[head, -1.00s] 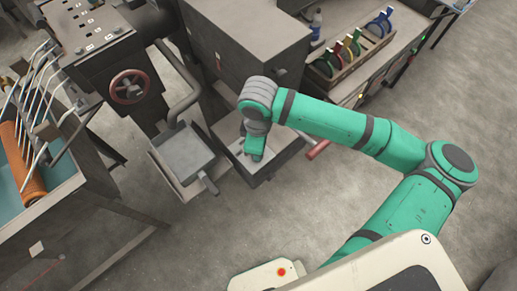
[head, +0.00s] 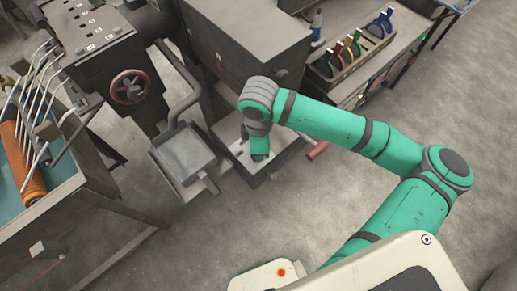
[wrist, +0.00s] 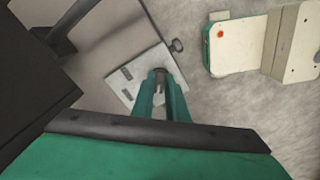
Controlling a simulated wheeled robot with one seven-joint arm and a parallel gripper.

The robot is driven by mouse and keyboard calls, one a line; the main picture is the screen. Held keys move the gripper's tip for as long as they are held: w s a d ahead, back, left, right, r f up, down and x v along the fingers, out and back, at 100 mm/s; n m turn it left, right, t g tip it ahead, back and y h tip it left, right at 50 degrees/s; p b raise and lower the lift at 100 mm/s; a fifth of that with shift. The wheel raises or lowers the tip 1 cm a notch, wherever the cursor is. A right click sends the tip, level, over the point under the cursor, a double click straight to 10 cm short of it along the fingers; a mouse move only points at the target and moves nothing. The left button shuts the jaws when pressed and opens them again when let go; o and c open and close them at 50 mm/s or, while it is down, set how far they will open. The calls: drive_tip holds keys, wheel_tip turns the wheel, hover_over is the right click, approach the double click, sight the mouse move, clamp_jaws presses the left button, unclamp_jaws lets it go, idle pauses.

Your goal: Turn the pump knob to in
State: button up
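The pump panel (wrist: 120,92) is a light grey plate with small dark-marked labels. It lies under my gripper (wrist: 159,76) in the wrist view. The pump knob (wrist: 159,71) is a small dark round shape between the two green fingertips, mostly hidden by them. The fingers appear closed against its sides. In the head view my gripper (head: 260,156) points down onto the pump panel (head: 238,148), and the knob is hidden there. The label wording is too small to read.
A grey cabinet (head: 245,40) stands behind the panel. A grey tray (head: 185,155) and a machine with a red handwheel (head: 129,87) are to the left. A short red bar (head: 317,150) sticks out at the right. The floor (head: 215,235) in front is clear.

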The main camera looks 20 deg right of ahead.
drive_tip(key=o, duration=0.4)
drive_tip(key=shift+c, duration=0.2)
drive_tip(key=shift+r, duration=0.15)
wheel_tip(320, 180, up, 10)
drive_tip(key=shift+r, duration=0.25)
idle(0.5)
